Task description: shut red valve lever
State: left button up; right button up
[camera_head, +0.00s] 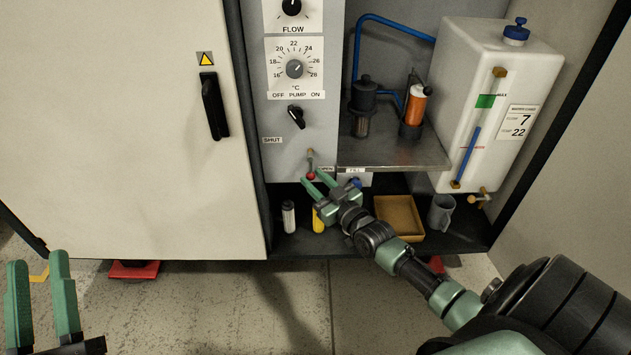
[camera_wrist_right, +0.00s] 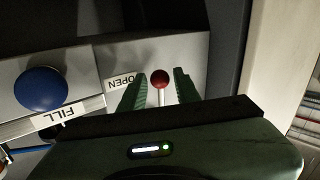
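The red valve lever has a red ball knob (camera_head: 311,176) at the low front of the grey panel, beside the OPEN label. In the right wrist view the red knob (camera_wrist_right: 160,78) on its pale stem stands between the two green fingers. My right gripper (camera_head: 316,180) is open around the lever, with a gap visible on both sides of the knob. The wrist body hides the lower stem. A SHUT label (camera_head: 272,140) is higher on the panel, up and left of the knob. My left gripper (camera_head: 41,285) is open and empty at the lower left, far from the panel.
A blue knob (camera_wrist_right: 41,88) with a FILL label is close beside my right gripper. Above are a pump switch (camera_head: 296,116) and a metal shelf (camera_head: 395,155). A white cabinet door (camera_head: 120,130) is left.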

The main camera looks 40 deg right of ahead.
grip_shut()
jog(key=shift+f, duration=0.1)
dwell(1.2)
